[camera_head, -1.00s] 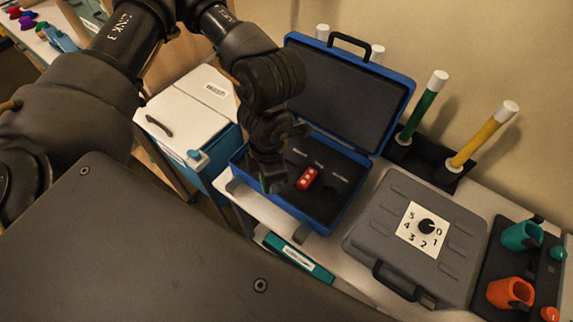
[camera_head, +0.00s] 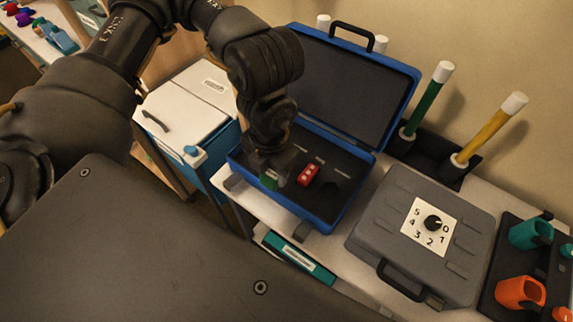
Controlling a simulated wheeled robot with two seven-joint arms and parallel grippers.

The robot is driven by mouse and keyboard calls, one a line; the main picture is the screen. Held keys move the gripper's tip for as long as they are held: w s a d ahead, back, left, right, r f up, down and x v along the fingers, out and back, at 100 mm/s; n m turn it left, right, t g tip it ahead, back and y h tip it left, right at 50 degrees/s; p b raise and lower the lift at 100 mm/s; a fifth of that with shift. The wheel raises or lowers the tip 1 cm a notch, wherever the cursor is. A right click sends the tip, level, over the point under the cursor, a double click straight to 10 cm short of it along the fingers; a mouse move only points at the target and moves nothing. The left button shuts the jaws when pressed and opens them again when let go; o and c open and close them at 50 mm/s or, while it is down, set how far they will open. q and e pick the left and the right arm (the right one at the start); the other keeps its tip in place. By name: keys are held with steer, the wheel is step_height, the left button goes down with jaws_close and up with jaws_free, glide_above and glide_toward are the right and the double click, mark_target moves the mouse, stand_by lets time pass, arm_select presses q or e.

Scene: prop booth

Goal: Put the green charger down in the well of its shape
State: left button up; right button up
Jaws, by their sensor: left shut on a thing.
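The blue case (camera_head: 333,222) stands open on the white table, its lid tipped back and its inside lined with dark foam. My left gripper (camera_head: 271,174) points down over the left part of the foam. It is shut on the green charger (camera_head: 268,182), of which only a small green part shows below the fingers. I cannot tell whether the charger touches the foam. A red object (camera_head: 308,175) sits in the foam just right of the gripper. Small pale labels mark the foam; the well under the gripper is hidden. My right gripper is out of view.
A closed grey case (camera_head: 420,240) with a number dial lies right of the blue case. Green (camera_head: 427,100) and yellow (camera_head: 490,130) rods stand behind it. A white-lidded blue cooler (camera_head: 190,112) stands at left. Teal (camera_head: 530,233) and orange (camera_head: 520,292) holders are at far right.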

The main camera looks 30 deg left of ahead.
arm_select(q)
steer(key=b, duration=0.1)
steer(key=f+b, duration=0.1)
steer(key=shift+w+a+f+b, duration=0.1)
steer(key=shift+w+a+b, duration=0.15)
steer(key=shift+w+b, duration=0.15)
steer(key=w+f+p, duration=0.1)
steer(key=w+f, duration=0.1)
steer(key=w, duration=0.1)
steer(key=w+a+f+p, duration=0.1)
steer(key=w+f, duration=0.1)
steer(key=w, duration=0.2)
steer(key=w+a+f, duration=0.1)
steer(key=w+f, duration=0.1)
steer(key=w, duration=0.1)
steer(key=shift+w+a+f+p, duration=0.15)
steer(key=shift+f+p, duration=0.15)
steer(key=shift+p, duration=0.1)
steer(key=shift+w+a+f, duration=0.1)
steer(key=shift+w+f, duration=0.35)
steer(key=shift+f, duration=0.15)
step_height(320, 180, down, 3)
steer(key=shift+w+r+p, duration=0.1)
steer(key=shift+p, duration=0.25)
steer(key=shift+f, duration=0.2)
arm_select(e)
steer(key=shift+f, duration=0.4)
